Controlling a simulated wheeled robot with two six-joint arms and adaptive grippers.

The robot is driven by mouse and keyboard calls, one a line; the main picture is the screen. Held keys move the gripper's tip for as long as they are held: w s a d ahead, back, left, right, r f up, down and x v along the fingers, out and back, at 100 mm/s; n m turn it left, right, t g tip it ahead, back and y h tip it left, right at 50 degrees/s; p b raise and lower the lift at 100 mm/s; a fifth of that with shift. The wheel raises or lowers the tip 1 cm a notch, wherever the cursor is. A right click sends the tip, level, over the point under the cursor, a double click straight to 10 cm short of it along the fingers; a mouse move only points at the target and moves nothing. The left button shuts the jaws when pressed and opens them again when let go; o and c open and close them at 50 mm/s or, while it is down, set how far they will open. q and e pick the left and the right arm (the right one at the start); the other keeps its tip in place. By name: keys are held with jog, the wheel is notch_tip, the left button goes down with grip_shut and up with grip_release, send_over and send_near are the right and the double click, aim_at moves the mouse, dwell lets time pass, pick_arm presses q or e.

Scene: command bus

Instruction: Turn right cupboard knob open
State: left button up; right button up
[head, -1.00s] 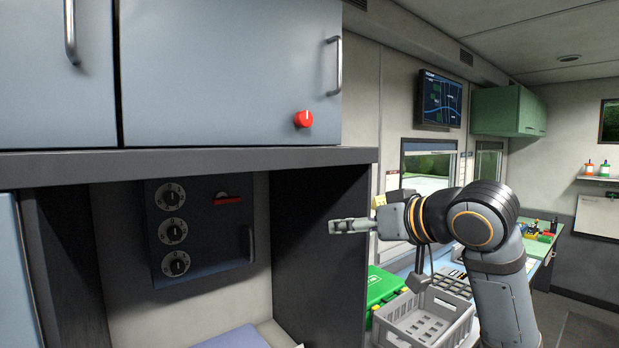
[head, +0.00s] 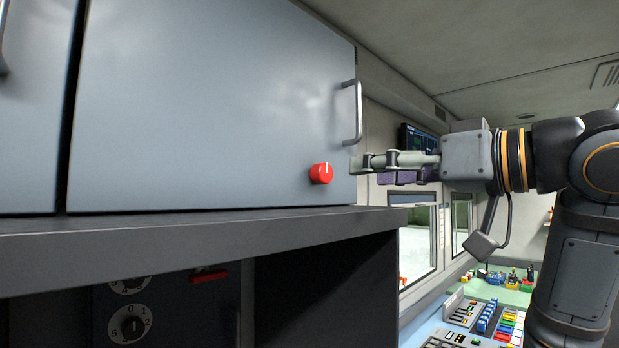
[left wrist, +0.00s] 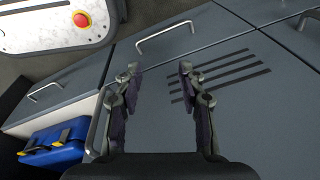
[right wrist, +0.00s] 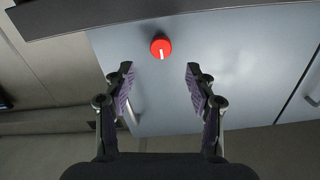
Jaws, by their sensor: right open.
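The red cupboard knob (head: 321,173) sits at the lower right corner of the grey-blue right cupboard door (head: 215,110). Its white mark points about straight up. The door is closed. My right gripper (head: 362,162) is just right of the knob, near the door's right edge, and apart from it. In the right wrist view the knob (right wrist: 161,47) shows between and beyond the two open, empty fingers (right wrist: 159,75). My left gripper (left wrist: 158,72) is open and empty in the left wrist view, over grey cabinet fronts. It is not in the head view.
A metal bar handle (head: 356,112) stands out from the door just above my right gripper. A dark ledge (head: 200,232) runs under the door. A panel with dials (head: 133,325) lies below. A blue case (left wrist: 52,142) shows in the left wrist view.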

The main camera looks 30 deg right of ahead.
aim_at(327, 173)
pick_arm(q)
jog(key=s+d+r+p, duration=0.2)
jog(key=s, duration=0.5)
pick_arm(e)
jog(key=x, duration=0.2)
jog(key=p+x, duration=0.1)
jog(key=x, duration=0.1)
jog(key=p+x, duration=0.1)
jog(key=x, duration=0.1)
jog(key=shift+a+r, duration=0.2)
jog(key=shift+r, duration=0.15)
jog(key=p+x, duration=0.1)
jog(key=x, duration=0.2)
jog(key=shift+f, duration=0.15)
jog(key=shift+w, duration=0.1)
jog(key=shift+d, duration=0.15)
jog(key=shift+c, duration=0.7)
jog(key=shift+f, duration=0.1)
jog(key=shift+c, duration=1.1)
jog(key=c, duration=0.7)
pick_arm(q)
jog(key=w+r, duration=0.1)
jog(key=w+a+r, duration=0.1)
jog(key=w+r, duration=0.1)
jog(key=shift+w, duration=0.25)
pick_arm(e)
jog(key=shift+c, duration=0.4)
